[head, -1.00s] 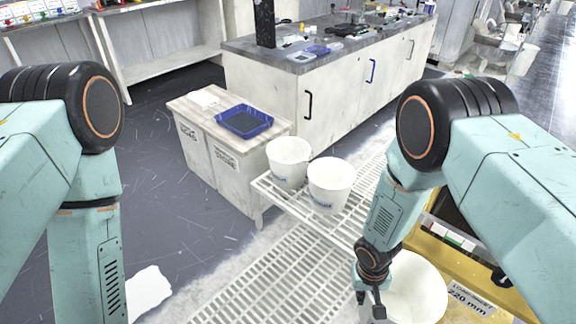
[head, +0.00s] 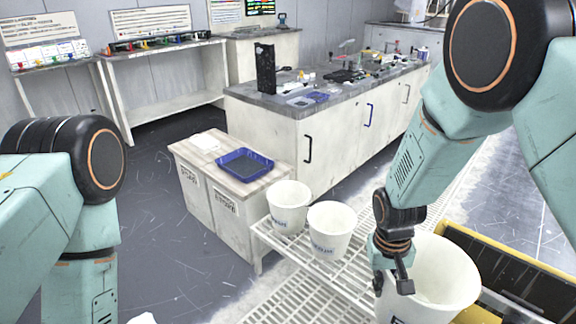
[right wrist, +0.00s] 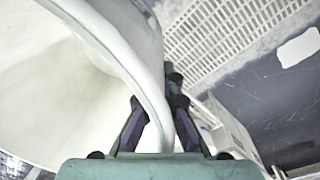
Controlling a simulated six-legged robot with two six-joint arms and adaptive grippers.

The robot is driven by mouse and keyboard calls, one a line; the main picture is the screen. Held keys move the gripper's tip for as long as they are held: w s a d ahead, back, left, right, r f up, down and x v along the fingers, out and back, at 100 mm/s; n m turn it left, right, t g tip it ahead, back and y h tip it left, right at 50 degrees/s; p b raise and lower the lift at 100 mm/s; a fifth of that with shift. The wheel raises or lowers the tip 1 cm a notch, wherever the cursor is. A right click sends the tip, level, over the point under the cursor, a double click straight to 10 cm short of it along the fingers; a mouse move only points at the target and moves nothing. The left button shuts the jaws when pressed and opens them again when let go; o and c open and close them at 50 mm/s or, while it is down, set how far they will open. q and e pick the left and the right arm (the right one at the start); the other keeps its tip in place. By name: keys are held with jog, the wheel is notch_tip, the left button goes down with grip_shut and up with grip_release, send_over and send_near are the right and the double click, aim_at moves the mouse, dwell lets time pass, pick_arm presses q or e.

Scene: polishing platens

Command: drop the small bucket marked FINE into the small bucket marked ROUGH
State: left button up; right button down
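A white bucket (head: 440,275) is at the lower right of the head view, its mouth up, with part of a blue letter like F or E at the bottom edge. My right gripper (head: 391,284) is shut on its near-left rim. In the right wrist view the bucket's wall (right wrist: 140,62) runs between the two fingers. Two white buckets stand upright side by side on a white slatted rack, a left one (head: 289,205) and a right one (head: 331,230). Their blue labels are too small to read surely. My left gripper is out of view.
The slatted rack (head: 340,283) has bare room in front of the two buckets. A low cabinet (head: 215,190) with a blue tray (head: 245,153) stands to their left. A long workbench (head: 330,140) is behind. A yellow-edged dark bin (head: 520,268) lies to the right.

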notch_tip(320, 180, up, 11)
jog(key=a, duration=0.1)
jog(key=shift+s+a, duration=0.3)
jog(key=shift+a, duration=0.1)
